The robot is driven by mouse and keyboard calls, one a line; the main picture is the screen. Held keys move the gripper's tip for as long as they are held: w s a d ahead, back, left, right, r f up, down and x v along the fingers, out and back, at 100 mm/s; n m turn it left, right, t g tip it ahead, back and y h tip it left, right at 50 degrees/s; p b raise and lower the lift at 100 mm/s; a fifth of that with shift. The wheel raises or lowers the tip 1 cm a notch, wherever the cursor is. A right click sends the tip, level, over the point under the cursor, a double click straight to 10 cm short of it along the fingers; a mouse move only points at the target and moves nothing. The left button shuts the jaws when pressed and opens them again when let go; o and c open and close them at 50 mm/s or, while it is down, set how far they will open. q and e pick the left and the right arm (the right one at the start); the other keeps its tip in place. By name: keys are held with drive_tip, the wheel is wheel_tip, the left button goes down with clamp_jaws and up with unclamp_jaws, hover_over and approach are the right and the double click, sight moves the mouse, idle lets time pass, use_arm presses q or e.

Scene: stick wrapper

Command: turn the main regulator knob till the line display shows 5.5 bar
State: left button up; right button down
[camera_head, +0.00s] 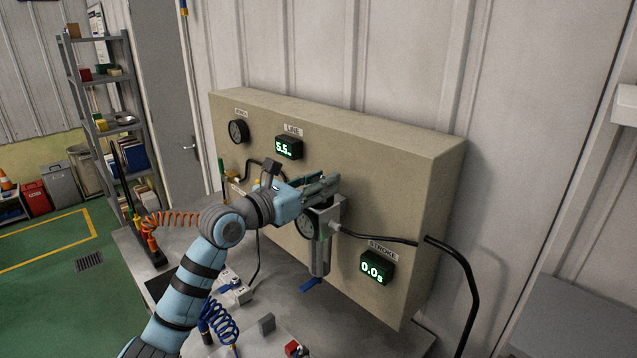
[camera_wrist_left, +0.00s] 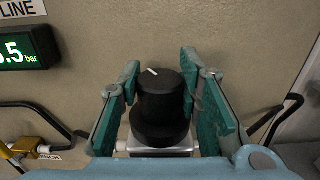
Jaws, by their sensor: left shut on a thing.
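In the left wrist view the line display (camera_wrist_left: 22,48) is cut off at the left edge, with ".5 bar" clear. The main regulator knob (camera_wrist_left: 160,112) is black with a white mark on top, which points up and slightly left. My left gripper (camera_wrist_left: 160,78) is shut on the knob, one teal finger on each side. In the head view my left gripper (camera_head: 322,186) is at the top of the regulator, and its fingers hide the knob. My right gripper is not in view.
The regulator body (camera_head: 321,255) hangs below the knob, beside a round gauge (camera_head: 306,224). A stroke display (camera_head: 376,268) reads 0.0s. A black hose (camera_head: 470,285) bends out at the right. Blue coiled tubing (camera_head: 222,325) and small parts lie on the bench.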

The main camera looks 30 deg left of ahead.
use_arm(q)
drive_tip(key=o, duration=1.2)
drive_tip(key=shift+s+a, duration=0.1)
drive_tip(key=v, duration=0.7)
drive_tip(key=shift+s, duration=0.15)
